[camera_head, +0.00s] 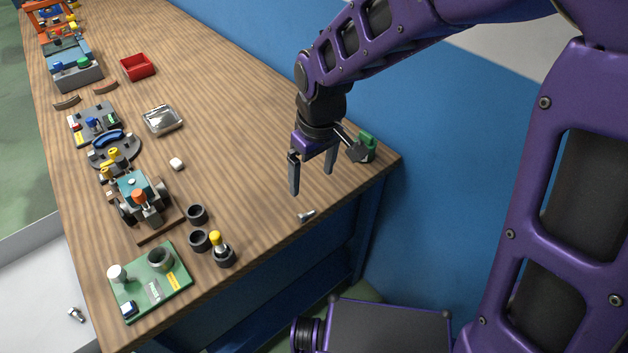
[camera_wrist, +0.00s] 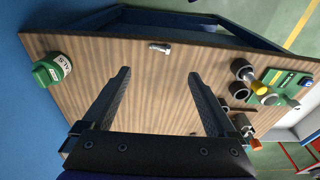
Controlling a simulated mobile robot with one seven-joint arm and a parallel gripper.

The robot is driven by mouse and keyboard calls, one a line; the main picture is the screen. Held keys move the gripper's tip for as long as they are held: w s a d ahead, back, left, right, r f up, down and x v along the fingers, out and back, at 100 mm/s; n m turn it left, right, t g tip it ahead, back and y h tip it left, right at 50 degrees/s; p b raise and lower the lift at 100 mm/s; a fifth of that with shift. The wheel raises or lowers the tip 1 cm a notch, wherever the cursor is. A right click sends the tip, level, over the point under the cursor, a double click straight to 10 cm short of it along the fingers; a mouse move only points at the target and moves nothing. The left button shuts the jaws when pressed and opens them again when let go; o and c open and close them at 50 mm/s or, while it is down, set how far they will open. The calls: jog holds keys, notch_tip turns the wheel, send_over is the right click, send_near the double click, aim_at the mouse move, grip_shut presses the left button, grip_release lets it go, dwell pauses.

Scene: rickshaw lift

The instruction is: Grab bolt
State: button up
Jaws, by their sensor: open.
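A small silver bolt (camera_head: 306,215) lies on its side on the wooden table near its front edge. It also shows in the wrist view (camera_wrist: 159,47), beyond the fingertips and roughly midway between them. A second silver bolt (camera_head: 76,315) lies in the pale area at the lower left. My gripper (camera_head: 311,182) is open and empty above the table. Its fingers point down, and it is apart from the bolt on the table. In the wrist view both fingers (camera_wrist: 160,74) are spread wide with only table between them.
A green object (camera_head: 367,141) stands at the table's right corner. Several dark cups (camera_head: 199,240) and a green board (camera_head: 180,284) are left of the bolt. A red bin (camera_head: 137,67) is farther back. The wood around the bolt is clear.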

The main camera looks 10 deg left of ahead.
aim_at(306, 213)
jog(key=f, duration=0.4)
jog(key=a+f+b, duration=0.1)
jog(key=f, duration=0.3)
jog(key=w+f, duration=0.1)
jog(key=f, duration=0.4)
jog(key=shift+w+a, duration=0.1)
jog(key=shift+a, duration=0.15)
jog(key=c, duration=1.4)
jog(key=shift+r, duration=0.1)
jog(key=shift+c, duration=0.2)
